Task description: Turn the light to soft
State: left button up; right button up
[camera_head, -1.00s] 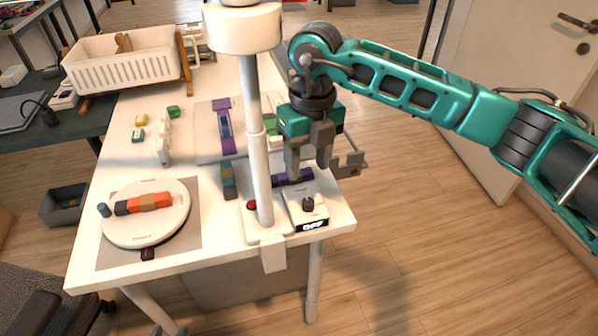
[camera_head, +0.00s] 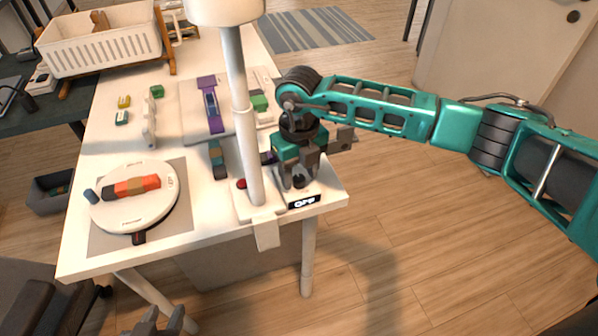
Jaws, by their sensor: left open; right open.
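The light's control box (camera_head: 318,192) sits at the table's front right corner. It has a dark round knob (camera_head: 299,181) on top and a front display (camera_head: 303,201) that reads OFF. My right gripper (camera_head: 298,178) points down over the box, with its open fingers around or just above the knob; I cannot tell whether they touch it. The white lamp pole (camera_head: 240,110) stands just left of the box, with a white lamp head (camera_head: 225,8) at the top edge. My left gripper (camera_head: 158,322) is open and empty at the bottom edge, below the table front.
A red button (camera_head: 241,184) lies beside the pole's foot. A white turntable (camera_head: 135,212) with an orange and dark piece is at the left. A purple piece (camera_head: 211,104), small blocks and a white basket (camera_head: 100,45) are farther back.

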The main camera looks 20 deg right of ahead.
jog(key=shift+f, duration=0.3)
jog(key=shift+c, duration=0.4)
grip_shut()
